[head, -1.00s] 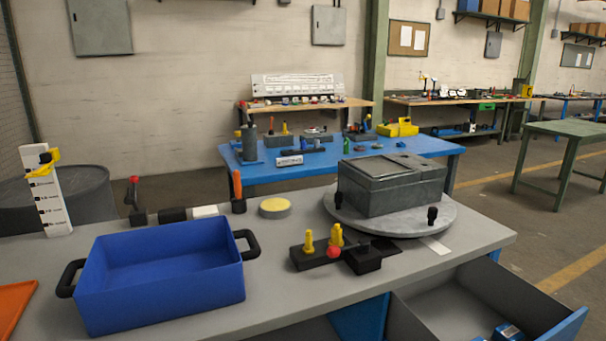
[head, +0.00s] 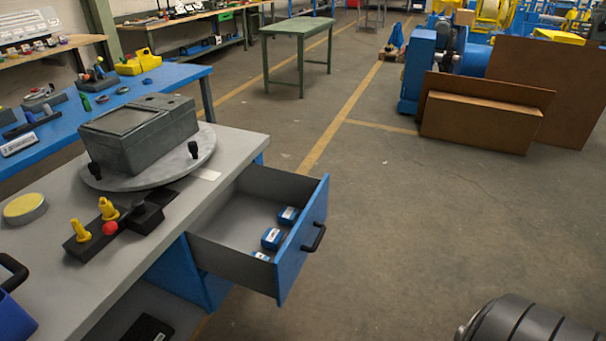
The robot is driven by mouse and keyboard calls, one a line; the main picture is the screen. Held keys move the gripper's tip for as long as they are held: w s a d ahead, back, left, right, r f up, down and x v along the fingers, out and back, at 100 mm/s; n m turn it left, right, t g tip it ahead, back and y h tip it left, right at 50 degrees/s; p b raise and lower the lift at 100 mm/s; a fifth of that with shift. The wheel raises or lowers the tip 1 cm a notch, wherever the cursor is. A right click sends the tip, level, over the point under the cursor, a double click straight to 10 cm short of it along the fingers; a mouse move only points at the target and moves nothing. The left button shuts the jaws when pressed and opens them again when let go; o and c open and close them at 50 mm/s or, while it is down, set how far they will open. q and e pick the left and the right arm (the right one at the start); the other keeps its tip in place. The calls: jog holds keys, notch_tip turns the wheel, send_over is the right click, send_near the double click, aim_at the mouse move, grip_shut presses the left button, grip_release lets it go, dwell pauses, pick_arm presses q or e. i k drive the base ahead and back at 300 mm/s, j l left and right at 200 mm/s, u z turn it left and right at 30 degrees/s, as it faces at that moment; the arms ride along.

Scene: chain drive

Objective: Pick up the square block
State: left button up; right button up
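The open drawer (head: 222,252) under the bench holds several small blue blocks with pale labels: one farther back (head: 288,214), one in the middle (head: 271,238), and one near the front (head: 260,256), partly hidden by the drawer wall. On the bench, a dark, squarish block (head: 148,217) sits at the end of a black holder (head: 84,249) with yellow pegs and a red knob. I cannot tell which of these is the square block. Neither of my grippers is in view.
A grey box (head: 140,135) stands on a round turntable (head: 190,165) on the bench. The blue bin (head: 14,322) is cut off at lower left. The drawer's blue front (head: 303,240) juts over the floor, which is open to the right.

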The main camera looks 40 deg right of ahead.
aim_at(289, 216)
jog(key=z, duration=1.2)
jog(key=i+u, duration=0.2)
jog(key=i, duration=0.7)
